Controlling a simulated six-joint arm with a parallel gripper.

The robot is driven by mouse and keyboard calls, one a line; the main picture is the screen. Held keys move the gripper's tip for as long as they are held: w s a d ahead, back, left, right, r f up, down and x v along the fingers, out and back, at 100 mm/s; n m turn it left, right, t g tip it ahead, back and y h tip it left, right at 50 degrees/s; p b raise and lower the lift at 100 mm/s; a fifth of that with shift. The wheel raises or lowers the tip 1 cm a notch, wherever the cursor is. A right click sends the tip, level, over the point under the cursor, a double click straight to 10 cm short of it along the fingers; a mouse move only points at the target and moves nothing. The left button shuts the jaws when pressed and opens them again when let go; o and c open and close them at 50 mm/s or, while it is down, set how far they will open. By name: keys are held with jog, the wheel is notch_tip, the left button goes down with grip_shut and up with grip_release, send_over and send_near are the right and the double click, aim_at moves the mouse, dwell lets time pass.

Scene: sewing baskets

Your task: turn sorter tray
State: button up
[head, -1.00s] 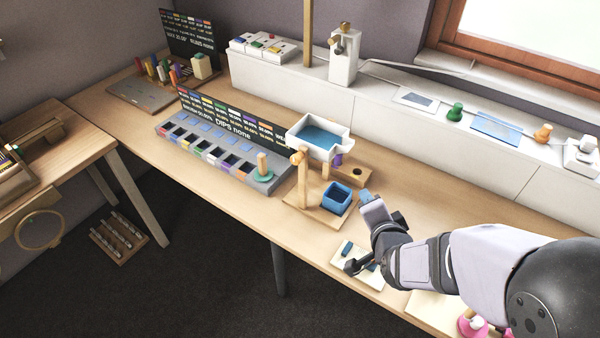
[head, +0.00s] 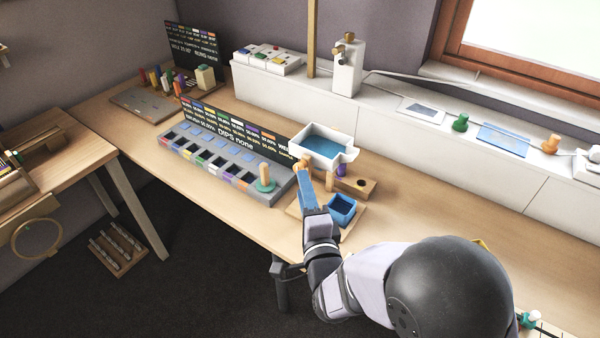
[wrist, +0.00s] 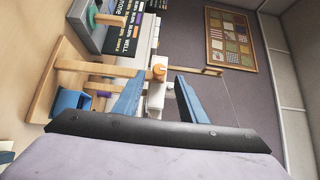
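The sorter tray (head: 322,143) is a white tray with a blue inside, raised on a wooden stand behind the blue box. A tan-orange knob (head: 305,165) sits at its near left side; it also shows in the wrist view (wrist: 159,71). My gripper (head: 304,176) is right at the knob in the head view, partly hiding the stand. In the wrist view my gripper (wrist: 160,77) has its two blue fingers spread, with the knob showing between their tips. I cannot tell whether either finger touches it.
A blue open box (head: 341,209) stands on the stand's base, close to the right of my gripper. A grey rack with several coloured wells (head: 215,160) and a dark text board lie to the left. A wooden block (head: 357,188) is to the right.

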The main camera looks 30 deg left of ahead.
jog(key=shift+p+x, duration=0.65)
jog(key=shift+x, duration=2.15)
jog(key=shift+f, duration=0.1)
grip_shut()
